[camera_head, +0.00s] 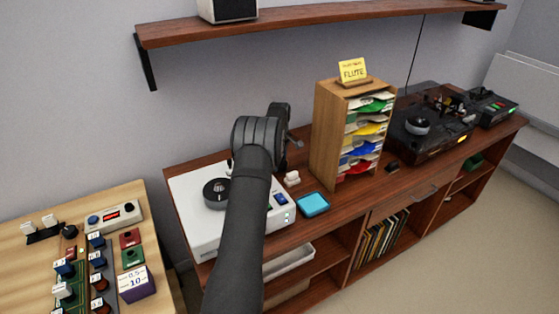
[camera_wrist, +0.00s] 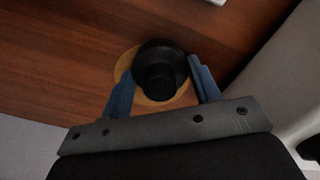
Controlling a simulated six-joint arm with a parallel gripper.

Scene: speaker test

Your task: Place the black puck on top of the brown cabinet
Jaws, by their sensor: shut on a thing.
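In the wrist view, a round black puck (camera_wrist: 160,68) sits between the two blue fingers of my gripper (camera_wrist: 163,72), which is shut on it. A tan round disc (camera_wrist: 122,66) shows behind the puck; I cannot tell whether they touch. Brown wood fills the background. In the head view, the long brown cabinet (camera_head: 345,222) stands along the wall. My gripper (camera_head: 294,140) is over its top, left of the wooden sorter, with its fingers mostly hidden by my wrist. I cannot make out the held puck there.
The wooden sorter (camera_head: 325,137) carries a yellow note (camera_head: 352,71). A white device (camera_head: 190,225), a blue pad (camera_head: 313,204) and a black record player (camera_head: 430,145) are on the cabinet. A wall shelf (camera_head: 300,24) hangs above. A desk with controls (camera_head: 125,212) stands left.

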